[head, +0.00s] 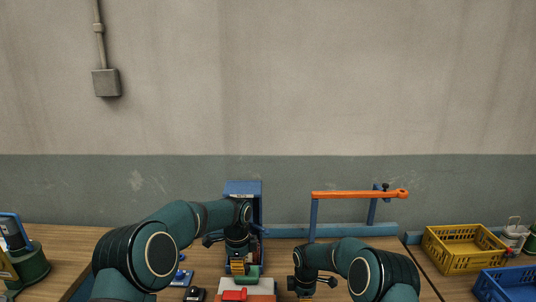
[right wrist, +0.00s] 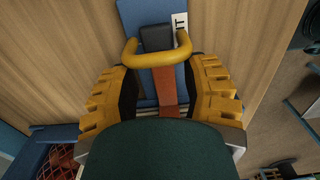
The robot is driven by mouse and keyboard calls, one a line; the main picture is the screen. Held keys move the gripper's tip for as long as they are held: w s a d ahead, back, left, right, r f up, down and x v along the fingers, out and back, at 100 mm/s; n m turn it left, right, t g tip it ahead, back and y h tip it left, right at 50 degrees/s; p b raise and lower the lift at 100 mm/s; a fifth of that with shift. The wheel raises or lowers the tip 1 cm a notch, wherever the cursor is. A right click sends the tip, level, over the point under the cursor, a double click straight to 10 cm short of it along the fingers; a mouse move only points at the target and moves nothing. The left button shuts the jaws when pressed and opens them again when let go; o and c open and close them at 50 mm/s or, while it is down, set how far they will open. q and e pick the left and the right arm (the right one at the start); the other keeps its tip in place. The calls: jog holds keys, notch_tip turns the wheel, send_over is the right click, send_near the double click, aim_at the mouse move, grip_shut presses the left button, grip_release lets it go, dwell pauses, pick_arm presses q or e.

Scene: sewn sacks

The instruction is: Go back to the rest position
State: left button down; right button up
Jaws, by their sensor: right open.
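My left gripper (head: 237,267) hangs down at the front of a blue stand, its yellow fingers just above or at a green piece (head: 246,272). Whether its fingers are apart or closed is too small to tell. My right gripper (right wrist: 160,88) is open, with its two ribbed yellow fingers apart in the right wrist view. Between and beyond them lie a blue board (right wrist: 152,15), a yellow loop (right wrist: 158,60) and a red-brown strip (right wrist: 164,88). I see nothing gripped by it. In the head view the right gripper's fingers are mostly hidden low in the picture.
The blue stand (head: 243,187) and an orange bar (head: 360,194) on blue posts rise from the wooden table. A red piece (head: 233,294) lies at the front. A yellow crate (head: 462,262) and a blue crate (head: 508,289) stand at the right. A green machine (head: 30,265) is at far left.

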jog(key=shift+r, duration=0.1)
dwell(0.3)
notch_tip(320, 180, up, 7)
jog(key=p, duration=0.1)
jog(key=shift+p, duration=0.3)
jog(key=shift+a, duration=0.1)
dwell(0.4)
